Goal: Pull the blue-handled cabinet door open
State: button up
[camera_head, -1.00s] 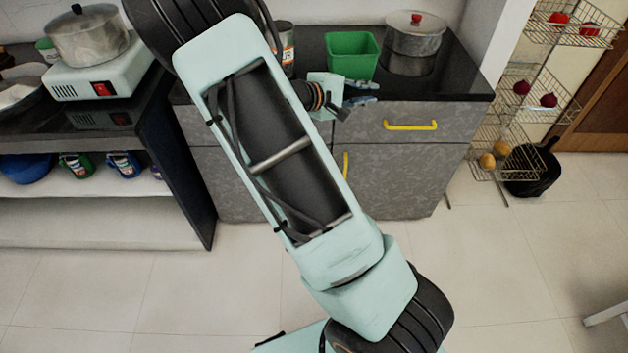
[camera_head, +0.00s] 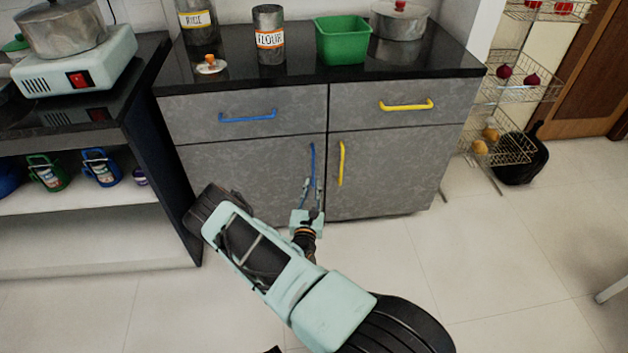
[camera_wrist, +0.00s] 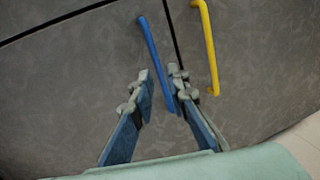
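The cabinet door (camera_head: 240,165) is grey and closed, at the lower left of the cabinet. Its blue upright handle (camera_head: 313,160) is near the door's right edge. In the wrist view the blue handle (camera_wrist: 151,40) runs down from the top toward my fingers. My gripper (camera_head: 312,186) is at the lower part of this handle. In the wrist view my gripper (camera_wrist: 159,76) is open, its fingertips apart on either side of the handle's line. The handle's lower end is close to the right finger. I cannot tell whether they touch.
A yellow upright handle (camera_head: 341,163) is close by on the neighbouring right door. Above are drawers with a blue handle (camera_head: 247,115) and a yellow handle (camera_head: 405,105). A dark-sided shelf unit (camera_head: 165,150) stands left. The floor in front is mostly clear.

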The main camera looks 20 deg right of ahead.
aim_at(313, 172)
jog(key=shift+n+y, duration=0.3)
jog(key=w+d+b, duration=0.1)
jog(key=w, duration=0.1)
jog(key=w+d+f+b, duration=0.1)
jog(key=w, duration=0.2)
jog(key=w+d+f+b, duration=0.1)
jog(key=w, duration=0.1)
jog(key=shift+w+d+f, duration=0.15)
jog(key=shift+w+d, duration=0.2)
jog(key=shift+w, duration=0.05)
jog(key=shift+w+d, duration=0.3)
jog(key=shift+w, duration=0.25)
grip_shut()
